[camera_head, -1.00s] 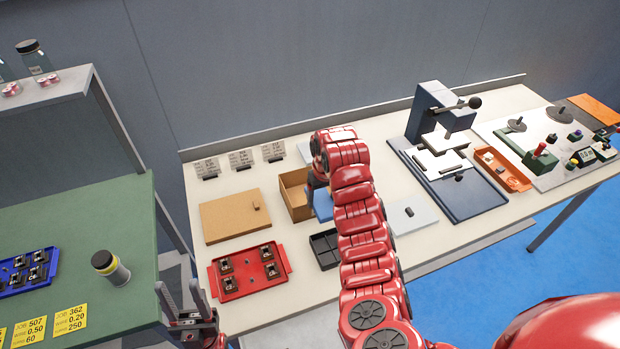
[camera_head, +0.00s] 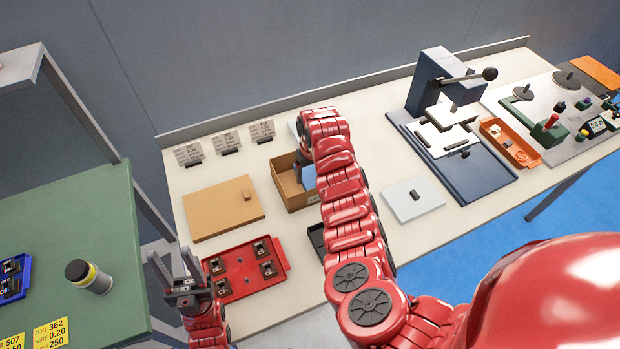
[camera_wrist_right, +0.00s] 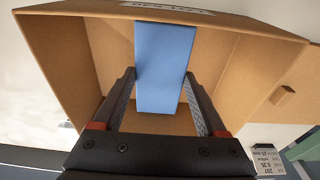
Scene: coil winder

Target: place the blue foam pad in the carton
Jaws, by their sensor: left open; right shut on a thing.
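The brown open carton (camera_head: 281,184) stands at the back of the bench, partly covered by my right arm. My right gripper (camera_wrist_right: 160,80) is shut on the blue foam pad (camera_wrist_right: 163,50). In the right wrist view, the pad hangs between the fingers within the carton's walls (camera_wrist_right: 60,50); whether it touches the bottom I cannot tell. In the head view a bit of the blue pad (camera_head: 309,178) shows at the carton's opening. My left gripper (camera_head: 171,260) is open and empty, left of the red tray.
The red tray (camera_head: 240,282) with several small parts and a flat brown board (camera_head: 222,208) lie left of the carton. Label cards (camera_head: 225,143) stand behind. A blue press (camera_head: 450,130) stands at the right. A white plate (camera_head: 420,203) lies before it.

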